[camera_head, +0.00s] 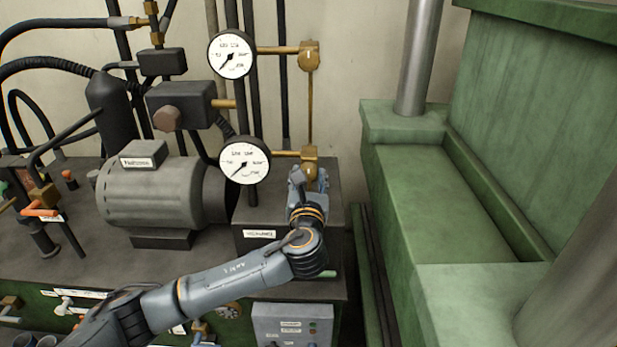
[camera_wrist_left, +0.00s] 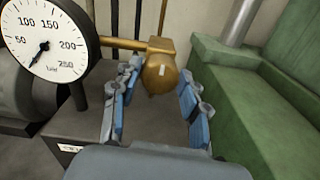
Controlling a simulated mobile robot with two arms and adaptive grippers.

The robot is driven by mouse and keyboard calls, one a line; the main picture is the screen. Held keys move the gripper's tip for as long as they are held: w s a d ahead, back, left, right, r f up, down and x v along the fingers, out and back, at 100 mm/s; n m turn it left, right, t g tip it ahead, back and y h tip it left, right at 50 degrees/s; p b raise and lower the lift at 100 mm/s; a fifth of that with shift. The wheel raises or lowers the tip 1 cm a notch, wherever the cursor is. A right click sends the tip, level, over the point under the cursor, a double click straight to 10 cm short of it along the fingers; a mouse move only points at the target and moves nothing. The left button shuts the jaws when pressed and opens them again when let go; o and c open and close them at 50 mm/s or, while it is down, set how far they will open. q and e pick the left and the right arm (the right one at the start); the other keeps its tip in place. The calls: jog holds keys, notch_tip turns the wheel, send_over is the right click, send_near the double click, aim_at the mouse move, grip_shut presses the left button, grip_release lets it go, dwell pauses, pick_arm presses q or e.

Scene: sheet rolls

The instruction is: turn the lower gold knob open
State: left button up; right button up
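The lower gold knob (camera_wrist_left: 160,72) sits on a brass fitting at the right end of the pipe from the lower gauge (camera_head: 244,160). In the left wrist view it lies between and just beyond the fingertips of my left gripper (camera_wrist_left: 155,95). The fingers are apart, one on each side; I cannot tell whether either touches the knob. In the head view, my left gripper (camera_head: 308,182) covers much of the lower knob and its fitting (camera_head: 310,155). The lower gauge also shows in the left wrist view (camera_wrist_left: 45,40). My right gripper is not in view.
An upper gold knob (camera_head: 308,55) and upper gauge (camera_head: 232,55) are above. A grey motor (camera_head: 150,190) stands left. A green press frame (camera_head: 400,190) stands close on the right. A small control box (camera_head: 292,325) is below my left arm.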

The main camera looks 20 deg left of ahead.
pick_arm(q)
jog(key=c, duration=0.6)
jog(key=shift+o, duration=0.2)
jog(key=shift+n, duration=0.3)
jog(key=n, duration=0.3)
jog(key=shift+f+n, duration=0.1)
jog(key=shift+n, duration=0.2)
jog(key=n, duration=0.3)
jog(key=shift+n, duration=0.4)
jog(key=n+b, duration=0.1)
jog(key=n, duration=0.4)
jog(key=n+b, duration=0.1)
jog(key=n, duration=0.2)
jog(key=shift+n, duration=0.4)
jog(key=shift+n+b, duration=0.3)
jog(key=shift+n, duration=0.3)
